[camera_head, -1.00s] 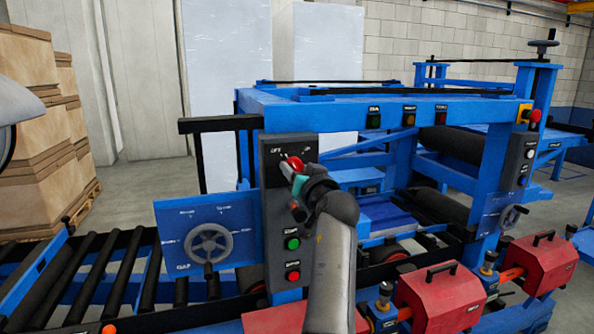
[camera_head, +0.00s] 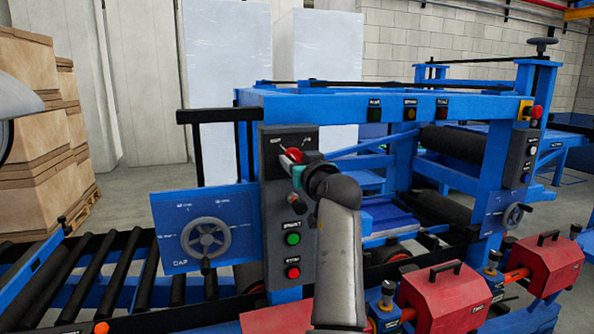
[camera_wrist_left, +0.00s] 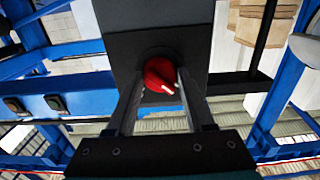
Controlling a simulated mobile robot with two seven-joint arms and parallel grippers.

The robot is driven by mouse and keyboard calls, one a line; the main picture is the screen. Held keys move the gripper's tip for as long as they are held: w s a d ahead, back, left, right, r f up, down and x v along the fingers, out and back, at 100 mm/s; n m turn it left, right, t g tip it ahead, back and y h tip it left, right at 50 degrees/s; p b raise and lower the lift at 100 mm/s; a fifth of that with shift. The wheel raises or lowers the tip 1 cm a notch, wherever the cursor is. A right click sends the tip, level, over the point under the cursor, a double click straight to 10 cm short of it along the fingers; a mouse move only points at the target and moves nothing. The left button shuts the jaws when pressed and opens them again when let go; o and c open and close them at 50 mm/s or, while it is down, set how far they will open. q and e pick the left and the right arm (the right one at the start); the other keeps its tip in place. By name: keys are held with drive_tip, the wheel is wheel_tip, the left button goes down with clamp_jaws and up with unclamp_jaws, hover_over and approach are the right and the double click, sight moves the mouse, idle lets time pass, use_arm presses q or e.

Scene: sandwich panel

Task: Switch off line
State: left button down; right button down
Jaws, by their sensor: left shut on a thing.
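A dark grey control panel (camera_head: 276,222) stands upright on the blue machine. A red rotary knob (camera_head: 291,156) with a white mark sits near its top; in the left wrist view the red knob (camera_wrist_left: 161,76) shows between my fingers. My left gripper (camera_wrist_left: 159,88) is shut on the knob; in the head view the gripper (camera_head: 296,166) is partly hidden behind my arm. Below the knob are a green button (camera_head: 292,239) and a red button (camera_head: 292,272). My right gripper is not in view.
A blue plate with a grey handwheel (camera_head: 207,240) is left of the panel. Black conveyor rollers (camera_head: 100,262) lie at lower left. Red boxes (camera_head: 440,297) with black handles stand at lower right. Stacked cartons (camera_head: 28,120) are at far left.

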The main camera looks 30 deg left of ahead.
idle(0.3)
use_arm(q)
drive_tip(key=shift+c, duration=1.4)
unclamp_jaws()
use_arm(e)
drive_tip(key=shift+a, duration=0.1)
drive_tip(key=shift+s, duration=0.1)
